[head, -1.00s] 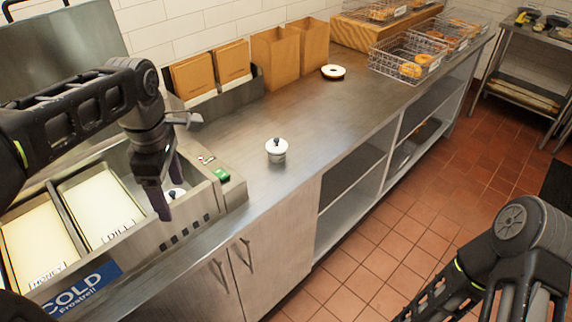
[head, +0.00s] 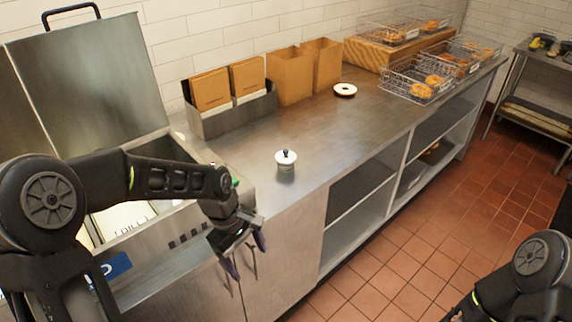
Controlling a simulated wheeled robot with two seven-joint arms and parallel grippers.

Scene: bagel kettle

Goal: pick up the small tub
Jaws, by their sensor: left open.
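The small tub (head: 286,163) is a white round pot with a dark knob on its lid. It stands upright on the steel counter (head: 330,135), near the front edge. My left gripper (head: 246,256) is open and empty, its fingers pointing down. In the picture it is below and left of the tub, in front of the cabinet doors, and clear of the tub. My right arm shows at the lower right, but its gripper is out of view.
The cold unit (head: 180,231) with a raised lid (head: 85,85) is at the left, partly behind my arm. Paper bags (head: 290,75) stand at the back. A ring-shaped item (head: 345,89) and wire baskets (head: 405,85) with bagels are farther right. Counter around the tub is clear.

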